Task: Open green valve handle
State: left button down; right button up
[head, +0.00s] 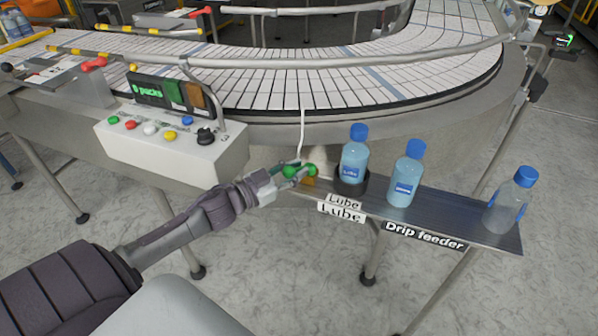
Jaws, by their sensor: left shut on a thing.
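The green valve handle (312,170) sits at the left end of the metal shelf, on a small yellowish valve body (309,182). A thin white tube rises above it to the conveyor. My left gripper (291,173) is at the handle, its fingers shut on the green part and partly hiding it. From this angle I cannot tell how far the handle is turned. My right gripper is not in view.
On the shelf (455,226), a blue-capped bottle (354,165) stands in a black holder right of the valve. Two more bottles (405,178) (510,203) stand further right. A button box (170,150) is at left. The curved conveyor (340,80) runs behind.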

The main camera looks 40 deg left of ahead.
pick_arm(q)
jog(key=shift+a+f+m+g+h, duration=0.2)
jog(key=shift+m+g+h, duration=0.4)
jog(key=shift+h, duration=0.6)
jog(key=shift+a, duration=0.1)
jog(key=c, duration=1.1)
grip_release()
jog(key=shift+s+a+r, duration=0.1)
jog(key=shift+r, duration=0.05)
jog(key=v, duration=1.2)
